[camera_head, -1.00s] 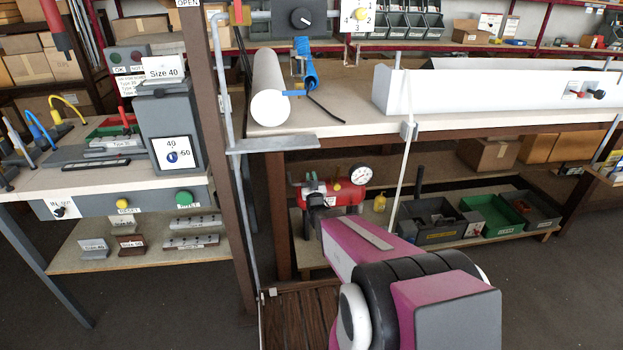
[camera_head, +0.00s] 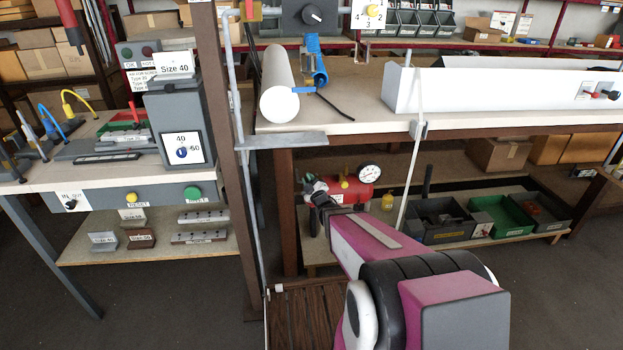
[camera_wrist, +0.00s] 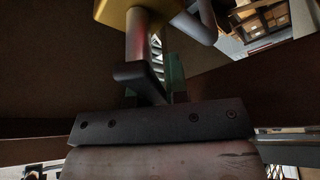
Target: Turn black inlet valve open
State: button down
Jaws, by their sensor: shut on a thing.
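The red tank (camera_head: 362,194) with a round gauge (camera_head: 370,174) sits on the low shelf under the workbench. My gripper (camera_head: 318,190) is at the left end of the tank, reaching in from the front, and it is shut. The grip itself is dark and partly hidden, and the valve's exact angle cannot be told.
A brown post and a grey pipe stand left of my arm. A black bin (camera_head: 437,222) and a green bin (camera_head: 500,216) stand right of the tank. The workbench (camera_head: 370,115) is overhead.

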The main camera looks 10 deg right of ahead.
jog(key=shift+a+f+n+g+y, duration=0.15)
jog(key=shift+f+n+g, duration=0.45)
jog(key=shift+n, duration=0.8)
jog(key=shift+a+f+n+g+y, duration=0.1)
jog(key=shift+a+f+n+g, duration=0.35)
jog(key=shift+n, duration=0.95)
jog(key=shift+a+f+n+g+y, duration=0.1)
jog(key=shift+f+n+g, duration=0.6)
jog(key=shift+n, duration=0.7)
jog(key=shift+f, duration=0.2)
jog(key=c, duration=1.1)
grip_release()
jog(key=v, duration=1.1)
jog(key=shift+f, duration=0.1)
jog(key=shift+w, duration=0.1)
